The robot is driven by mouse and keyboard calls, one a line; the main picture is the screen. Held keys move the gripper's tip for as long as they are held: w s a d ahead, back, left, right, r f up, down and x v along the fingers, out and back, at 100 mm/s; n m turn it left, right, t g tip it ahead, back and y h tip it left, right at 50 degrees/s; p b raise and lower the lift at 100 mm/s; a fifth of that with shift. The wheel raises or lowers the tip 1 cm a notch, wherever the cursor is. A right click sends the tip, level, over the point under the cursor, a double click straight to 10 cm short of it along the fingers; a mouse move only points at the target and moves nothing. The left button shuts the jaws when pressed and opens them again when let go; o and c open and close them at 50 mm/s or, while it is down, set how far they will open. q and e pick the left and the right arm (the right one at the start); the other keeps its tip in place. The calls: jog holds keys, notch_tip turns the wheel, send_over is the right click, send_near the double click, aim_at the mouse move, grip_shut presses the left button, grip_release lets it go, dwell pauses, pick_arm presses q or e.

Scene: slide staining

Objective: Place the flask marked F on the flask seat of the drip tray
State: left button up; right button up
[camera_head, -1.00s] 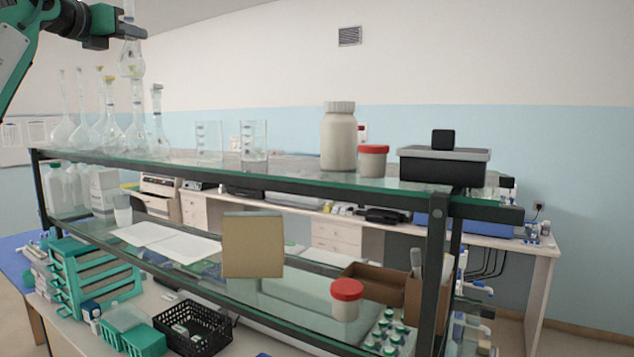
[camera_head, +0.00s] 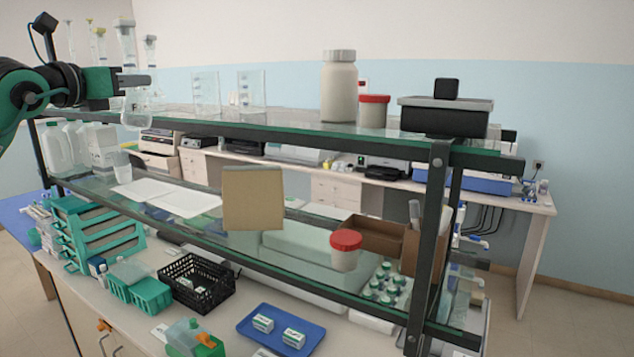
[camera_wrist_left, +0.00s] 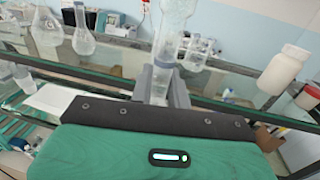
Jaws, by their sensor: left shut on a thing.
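My left gripper (camera_head: 134,82) is shut on the neck of a clear glass flask (camera_head: 136,105) with a dark letter F on its body. The flask hangs upright at the left front edge of the top glass shelf, its base near the shelf edge. In the left wrist view, the gripper (camera_wrist_left: 164,85) closes around the flask's neck, and part of the flask (camera_wrist_left: 176,18) rises beyond the fingers. I cannot make out the drip tray or its flask seat in these frames. My right gripper is not in view.
The glass top shelf (camera_head: 290,124) carries other flasks (camera_wrist_left: 82,38), beakers (camera_head: 251,90), a white bottle (camera_head: 338,88) and a black box (camera_head: 444,117). Below stand a black basket (camera_head: 197,283), green racks and a blue tray (camera_head: 262,342) with small boxes.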

pick_arm(q)
jog(key=s+d+f, duration=0.4)
jog(key=s+f, duration=0.2)
jog(key=f, duration=1.2)
jog(key=s+d+f+h, duration=0.1)
jog(key=s+d+f, duration=0.3)
jog(key=f, duration=1.4)
jog(key=s+d+f+m, duration=0.1)
jog(key=s+d+f, duration=0.3)
jog(key=s+f, duration=0.6)
notch_tip(320, 180, down, 8)
jog(key=shift+d+g+h, duration=0.25)
jog(key=shift+g+h, duration=0.05)
jog(key=shift+g, duration=0.1)
jog(key=shift+s+f, duration=0.1)
jog(key=shift+s, duration=0.05)
